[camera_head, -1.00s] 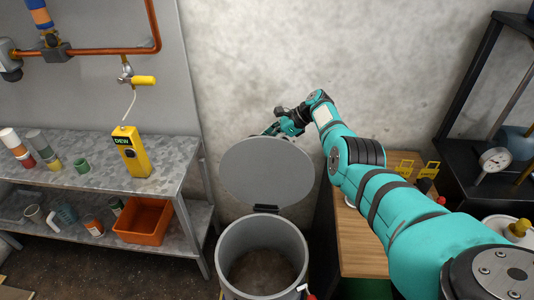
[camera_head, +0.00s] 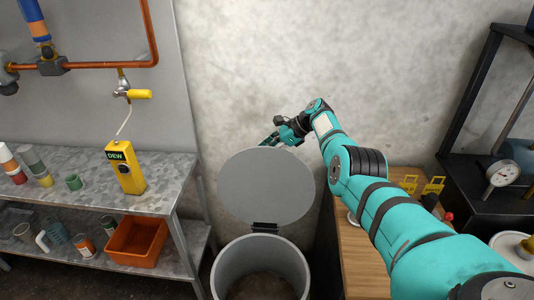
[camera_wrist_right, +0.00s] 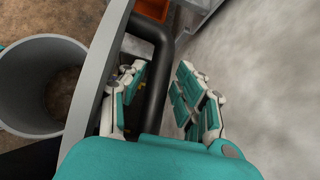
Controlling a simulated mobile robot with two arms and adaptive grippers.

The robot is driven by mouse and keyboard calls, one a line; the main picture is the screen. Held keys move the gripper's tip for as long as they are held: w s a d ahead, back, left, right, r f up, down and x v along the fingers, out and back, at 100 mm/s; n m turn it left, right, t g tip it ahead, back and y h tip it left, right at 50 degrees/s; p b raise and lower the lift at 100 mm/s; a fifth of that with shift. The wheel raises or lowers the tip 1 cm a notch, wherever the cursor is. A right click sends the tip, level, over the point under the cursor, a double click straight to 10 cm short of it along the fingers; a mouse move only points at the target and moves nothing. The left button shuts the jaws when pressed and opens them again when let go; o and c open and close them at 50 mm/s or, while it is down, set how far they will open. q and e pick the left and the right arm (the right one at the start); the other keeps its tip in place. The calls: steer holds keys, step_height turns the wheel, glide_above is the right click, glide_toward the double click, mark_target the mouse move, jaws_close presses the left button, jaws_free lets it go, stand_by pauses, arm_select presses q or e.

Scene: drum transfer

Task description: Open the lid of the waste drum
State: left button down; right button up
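The waste drum (camera_head: 222,272) is a grey open cylinder at the bottom centre of the head view. Its round grey lid (camera_head: 266,187) stands raised on a dark hinge (camera_head: 265,228) at the drum's back rim. My right gripper (camera_head: 283,135) is just behind the lid's top edge, partly hidden. In the right wrist view, the drum's mouth (camera_wrist_right: 45,85) is at left and the lid is seen edge-on (camera_wrist_right: 92,85). My right fingers (camera_wrist_right: 165,100) are apart, one on each side of a black bar (camera_wrist_right: 155,75) behind the lid, with a gap on the right. My left gripper is out of view.
A metal shelf (camera_head: 75,165) at left holds a yellow DEW meter (camera_head: 125,168), several cups and an orange bin (camera_head: 137,241). A wooden bench (camera_head: 362,250) stands right of the drum, under my arm. The concrete wall (camera_head: 260,60) is close behind the lid.

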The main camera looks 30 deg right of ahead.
steer(key=shift+o, duration=0.8)
steer(key=shift+s+f, duration=0.1)
steer(key=shift+s, duration=0.05)
steer(key=shift+f, duration=0.2)
steer(key=shift+s+d+r, duration=0.3)
steer(key=shift+d+r, duration=0.1)
steer(key=shift+r, duration=0.1)
steer(key=v, duration=1)
steer(key=shift+r, duration=0.3)
steer(key=shift+s+d, duration=0.1)
steer(key=shift+d, duration=0.05)
